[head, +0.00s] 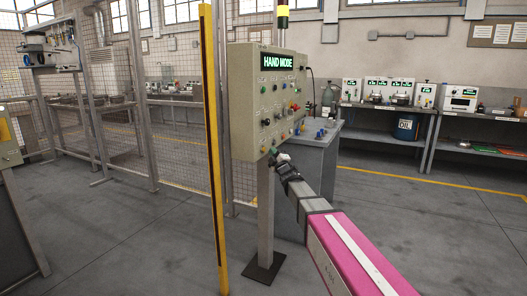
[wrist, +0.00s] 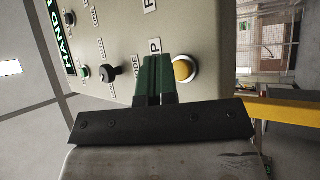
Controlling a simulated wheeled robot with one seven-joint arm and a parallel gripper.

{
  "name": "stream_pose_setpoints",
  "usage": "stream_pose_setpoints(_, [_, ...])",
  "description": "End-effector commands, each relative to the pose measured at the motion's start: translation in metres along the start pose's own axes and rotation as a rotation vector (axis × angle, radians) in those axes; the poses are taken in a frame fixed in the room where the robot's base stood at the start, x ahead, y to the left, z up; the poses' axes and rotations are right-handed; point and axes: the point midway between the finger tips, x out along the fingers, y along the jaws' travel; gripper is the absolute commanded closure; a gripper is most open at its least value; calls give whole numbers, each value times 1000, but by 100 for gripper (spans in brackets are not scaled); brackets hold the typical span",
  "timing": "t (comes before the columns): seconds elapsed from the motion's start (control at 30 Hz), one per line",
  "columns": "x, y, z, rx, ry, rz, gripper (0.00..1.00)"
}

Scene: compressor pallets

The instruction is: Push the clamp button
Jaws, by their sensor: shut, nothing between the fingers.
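The control panel (head: 268,100) is a beige box on a post, with a lit HAND MODE display (head: 278,61) and several buttons and knobs. My gripper (head: 275,156) is at the panel's lower edge in the head view. In the wrist view my gripper (wrist: 155,72) is shut and empty, its dark green fingers pointing at the panel face. A yellow button (wrist: 184,69) with a pale rim is just right of the fingertips. A label ending in P is beside it, the rest hidden by the fingers. I cannot tell whether the fingertips touch the panel, or read which button is the clamp button.
A black knob (wrist: 109,73) and a green button (wrist: 85,72) are left of the fingers. A yellow post (head: 213,150) stands left of the panel. A grey cabinet (head: 308,175) is behind it. Workbenches (head: 435,110) line the back right. Open floor lies in front.

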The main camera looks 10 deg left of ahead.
Motion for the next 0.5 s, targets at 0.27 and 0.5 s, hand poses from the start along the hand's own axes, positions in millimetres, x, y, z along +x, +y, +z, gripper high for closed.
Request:
stream_pose_setpoints(0.27, [0,0,0,0,0,0,100])
stream_pose_setpoints(0.5, [5,-4,-3,-1,0,0,100])
